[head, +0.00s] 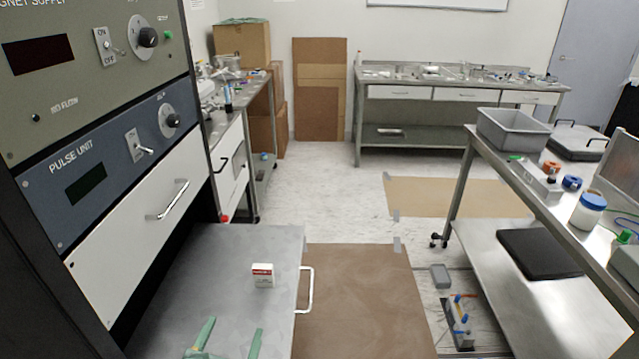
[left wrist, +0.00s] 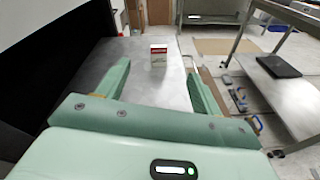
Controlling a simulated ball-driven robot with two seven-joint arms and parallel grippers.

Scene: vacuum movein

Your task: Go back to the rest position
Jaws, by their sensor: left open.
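My left gripper (head: 228,340) shows its two green fingers at the bottom of the head view. It is open and empty, over the near part of a grey metal drawer top (head: 215,255). In the left wrist view the fingers of the left gripper (left wrist: 160,85) stand wide apart. A small white box with a red band (head: 262,275) stands upright on the grey surface, beyond the fingertips and apart from them. The box also shows in the left wrist view (left wrist: 158,55), between and past the fingers. My right gripper is not in either view.
A rack with a pulse unit (head: 110,165) and a white handled drawer front (head: 150,225) rises at left. A steel cart (head: 545,290) with a grey bin (head: 512,130) stands at right. Brown board (head: 355,300) covers the floor between. A bench (head: 455,95) stands at the back.

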